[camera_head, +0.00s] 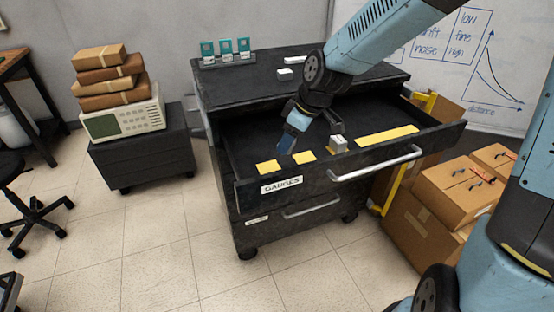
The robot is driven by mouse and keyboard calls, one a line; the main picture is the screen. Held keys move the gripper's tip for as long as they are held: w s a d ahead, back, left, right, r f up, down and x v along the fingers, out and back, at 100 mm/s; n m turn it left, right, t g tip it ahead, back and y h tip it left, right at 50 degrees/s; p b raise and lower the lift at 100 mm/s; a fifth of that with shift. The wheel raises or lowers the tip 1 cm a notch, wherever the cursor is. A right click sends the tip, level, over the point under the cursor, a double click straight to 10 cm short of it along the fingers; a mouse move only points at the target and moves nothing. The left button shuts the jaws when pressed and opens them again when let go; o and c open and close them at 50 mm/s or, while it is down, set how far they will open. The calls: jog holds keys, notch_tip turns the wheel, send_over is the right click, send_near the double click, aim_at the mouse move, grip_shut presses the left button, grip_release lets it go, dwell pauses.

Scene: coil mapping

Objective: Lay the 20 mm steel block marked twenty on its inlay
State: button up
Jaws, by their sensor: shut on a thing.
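A small light grey steel block (338,141) is at a yellow inlay near the front of the open drawer, between a small inlay (304,156) and a long one (387,135). Its marking is too small to read. My gripper (336,132) reaches down into the drawer and is shut on the block from above. The fingertips are small and partly hidden by the wrist. I cannot tell whether the block touches the inlay. Another small inlay (267,166) lies bare at the left.
The drawer (365,162) is pulled out of the black cabinet, labelled GAUGES. Teal cards (225,48) and pale blocks (291,60) stand on the cabinet top. Cardboard boxes (455,190) stand at the right. Floor in front is clear.

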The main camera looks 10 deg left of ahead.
jog(key=shift+w+a+f, duration=0.1)
jog(key=shift+a+f, duration=0.1)
jog(key=shift+a, duration=0.25)
send_over(267, 166)
jog(key=d, duration=0.1)
jog(key=shift+s+d+f, duration=0.1)
jog(key=shift+f, duration=1.35)
jog(key=shift+s+d+f, duration=0.1)
jog(key=shift+f, duration=1.3)
notch_tip(267, 166, down, 3)
jog(key=shift+a+f, duration=0.15)
jog(key=o, duration=1.2)
jog(key=shift+v, duration=6.05)
